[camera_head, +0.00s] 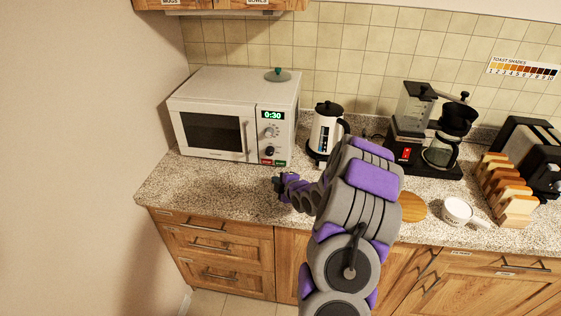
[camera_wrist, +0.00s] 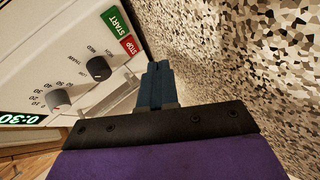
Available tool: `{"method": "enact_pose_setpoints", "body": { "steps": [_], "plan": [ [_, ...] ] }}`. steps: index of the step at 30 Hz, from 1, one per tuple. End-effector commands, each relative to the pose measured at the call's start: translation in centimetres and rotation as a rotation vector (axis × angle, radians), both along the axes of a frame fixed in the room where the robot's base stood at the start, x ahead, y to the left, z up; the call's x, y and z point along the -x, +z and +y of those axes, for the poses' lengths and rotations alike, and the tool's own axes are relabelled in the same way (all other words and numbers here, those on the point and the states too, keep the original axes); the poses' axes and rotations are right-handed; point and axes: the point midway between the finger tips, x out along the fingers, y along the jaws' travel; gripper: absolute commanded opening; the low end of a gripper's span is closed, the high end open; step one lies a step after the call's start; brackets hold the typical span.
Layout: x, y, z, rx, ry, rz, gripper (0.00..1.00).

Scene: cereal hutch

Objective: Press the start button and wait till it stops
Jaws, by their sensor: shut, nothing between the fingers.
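A white microwave (camera_head: 235,83) stands on the counter at the left in the head view, with its door shut. Its green display (camera_head: 272,115) reads 0:30. In the wrist view the display (camera_wrist: 22,119) is partly cut off. The green START button (camera_wrist: 117,21) and red STOP button (camera_wrist: 131,45) sit side by side at the bottom of the control panel; the START button also shows small in the head view (camera_head: 280,162). My gripper (camera_head: 279,184) is shut and empty, in front of and apart from the panel. Its closed fingers (camera_wrist: 157,85) point past the panel's edge.
A kettle (camera_head: 326,130) stands right of the microwave. Farther right are a coffee maker (camera_head: 410,140), toast in a rack (camera_head: 505,190) and a white mug (camera_head: 457,211). A green-knobbed lid (camera_head: 277,75) lies on the microwave. The speckled counter (camera_head: 195,190) before the microwave is clear.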

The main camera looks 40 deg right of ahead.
Motion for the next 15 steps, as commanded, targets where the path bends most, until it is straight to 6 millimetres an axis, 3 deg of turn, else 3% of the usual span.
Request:
{"method": "enact_pose_setpoints", "body": {
  "steps": [15],
  "plan": [
    [-3.5,0.3,-4.1,0.002,0.0,-0.002,0.0]
  ]
}}
